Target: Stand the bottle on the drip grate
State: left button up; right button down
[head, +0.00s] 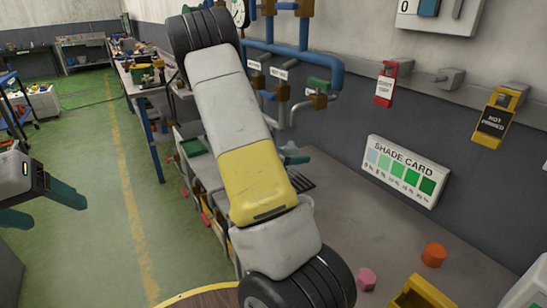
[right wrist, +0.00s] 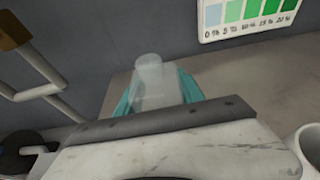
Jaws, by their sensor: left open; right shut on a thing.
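The bottle (right wrist: 153,66) is a pale, see-through cylinder in the right wrist view. It stands up between the teal fingers of my right gripper (right wrist: 157,92), which is shut on it. In the head view my right arm hides the bottle and most of this gripper; a bit of teal shows past the arm. A dark slatted patch on the bench, which looks like the drip grate (head: 303,181), shows partly beside the arm. I cannot tell the bottle's height over it. My left gripper (head: 45,203) is open and empty at the left edge, away from the bench.
The grey bench (head: 340,212) has bare room right of my arm. An orange block (head: 433,254), a pink block (head: 367,279) and a yellow bin (head: 420,294) are nearer. Blue pipes (head: 304,70) and a shade card (head: 405,171) are on the wall behind.

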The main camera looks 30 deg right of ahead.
jog(key=shift+w+d+f, duration=0.1)
jog(key=shift+d+f, duration=0.1)
jog(key=shift+f, duration=0.7)
jog(key=shift+w+d+f, duration=0.1)
jog(key=shift+d+f, duration=0.05)
jog(key=shift+f, duration=0.7)
jog(key=shift+f, duration=0.1)
jog(key=c, duration=0.7)
grip_release()
